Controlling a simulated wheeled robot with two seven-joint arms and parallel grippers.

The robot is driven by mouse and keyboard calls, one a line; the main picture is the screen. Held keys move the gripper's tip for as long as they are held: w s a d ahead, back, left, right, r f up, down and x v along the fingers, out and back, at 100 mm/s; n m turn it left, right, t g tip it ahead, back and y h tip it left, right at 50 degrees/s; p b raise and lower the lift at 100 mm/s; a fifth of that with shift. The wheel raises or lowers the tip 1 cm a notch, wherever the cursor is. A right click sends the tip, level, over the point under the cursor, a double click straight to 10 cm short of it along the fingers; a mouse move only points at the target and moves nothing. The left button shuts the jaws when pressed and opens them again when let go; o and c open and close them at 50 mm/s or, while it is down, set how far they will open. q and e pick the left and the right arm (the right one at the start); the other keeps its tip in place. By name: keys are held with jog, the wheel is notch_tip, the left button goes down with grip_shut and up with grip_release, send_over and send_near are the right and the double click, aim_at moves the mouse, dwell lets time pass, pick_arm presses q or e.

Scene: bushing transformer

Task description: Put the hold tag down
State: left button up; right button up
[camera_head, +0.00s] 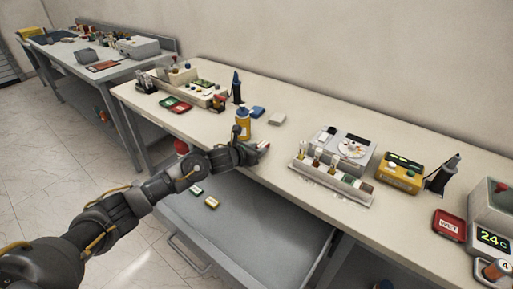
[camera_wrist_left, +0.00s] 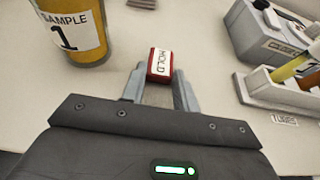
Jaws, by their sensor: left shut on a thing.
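The hold tag (camera_wrist_left: 159,64) is a small red block with a white label reading HOLD, seen in the left wrist view. My left gripper (camera_wrist_left: 160,80) is shut on it, with a finger at each side. In the head view the left gripper (camera_head: 253,150) is at the front edge of the long bench, just right of a yellow bottle. The tag (camera_head: 264,147) shows there as a small red and white patch at the fingertips. I cannot tell whether it touches the bench top. My right gripper is not in view.
The yellow bottle (camera_head: 243,125) labelled SAMPLE 1 stands close left of the left gripper. A tube rack (camera_head: 330,182) stands to the right. An open grey drawer (camera_head: 240,228) lies below the arm. Bench top between bottle and rack is clear.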

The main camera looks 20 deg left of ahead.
pick_arm(q)
jog(key=shift+f, duration=0.15)
jog(key=o, duration=0.8)
jog(key=shift+o, duration=0.7)
jog(key=shift+s+a+r, duration=0.1)
jog(key=shift+r, duration=0.1)
jog(key=b+v, duration=0.1)
jog(key=v, duration=1)
jog(key=shift+s, duration=0.35)
